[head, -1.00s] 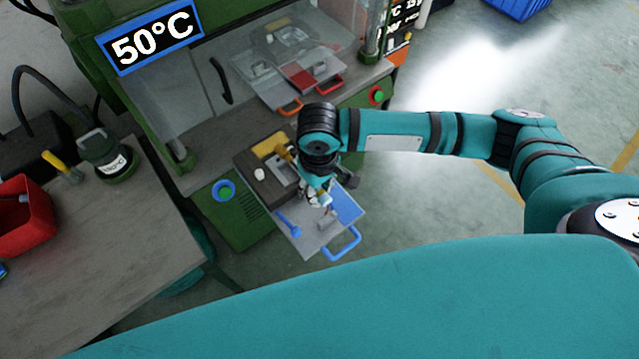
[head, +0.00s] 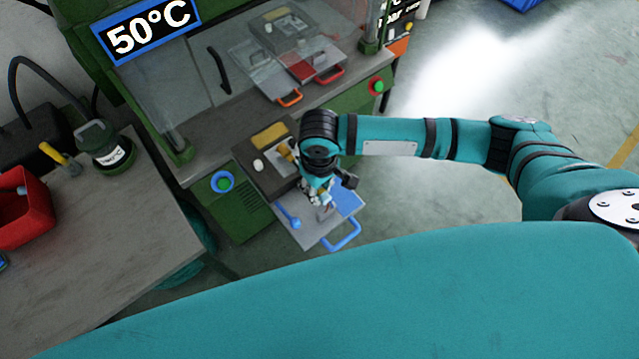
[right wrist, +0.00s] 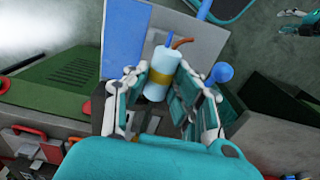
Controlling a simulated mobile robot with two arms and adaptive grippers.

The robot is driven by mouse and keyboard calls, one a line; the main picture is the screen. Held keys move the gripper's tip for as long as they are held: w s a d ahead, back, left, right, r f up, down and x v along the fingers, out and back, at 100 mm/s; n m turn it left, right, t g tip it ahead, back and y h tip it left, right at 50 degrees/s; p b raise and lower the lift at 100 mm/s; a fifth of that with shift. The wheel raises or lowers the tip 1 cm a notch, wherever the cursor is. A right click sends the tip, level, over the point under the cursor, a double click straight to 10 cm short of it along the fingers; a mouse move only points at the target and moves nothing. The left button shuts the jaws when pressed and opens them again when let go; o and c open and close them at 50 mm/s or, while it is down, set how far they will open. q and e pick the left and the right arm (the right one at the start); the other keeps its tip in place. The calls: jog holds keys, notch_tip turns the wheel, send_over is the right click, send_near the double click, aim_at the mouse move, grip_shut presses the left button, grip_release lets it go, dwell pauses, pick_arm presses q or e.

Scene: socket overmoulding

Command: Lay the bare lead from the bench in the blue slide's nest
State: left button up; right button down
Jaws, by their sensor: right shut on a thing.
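The blue slide is a grey plate (head: 312,236) with a blue patch and a blue handle (head: 343,238), below the press. My right gripper (head: 325,200) is over it. In the right wrist view, my right gripper (right wrist: 160,88) is shut on a pale cylindrical piece with a yellow band, seemingly the bare lead (right wrist: 158,82). A blue stub and a copper-coloured wire stick out of its far end. The slide's plate (right wrist: 195,45) shows behind it. The nest is hidden, and I cannot tell whether the lead touches the plate. A small gripper-like part at the top right edge may be my left gripper (right wrist: 298,20).
A blue knobbed pin (head: 288,217) stands on the slide's left side. A dark block (head: 262,165) with a yellow piece lies behind it. Orange- and red-handled trays (head: 300,70) sit in the press. The bench (head: 110,235) is at left, with a red bin (head: 22,212).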

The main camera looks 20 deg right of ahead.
jog(key=shift+f+b, duration=0.65)
jog(key=shift+f, duration=1.4)
jog(key=shift+s+f, duration=0.15)
jog(key=shift+s, duration=0.05)
jog(key=c, duration=1)
grip_release()
jog(key=shift+w, duration=0.15)
jog(key=shift+d, duration=0.1)
notch_tip(320, 180, up, 12)
jog(key=shift+r, duration=0.1)
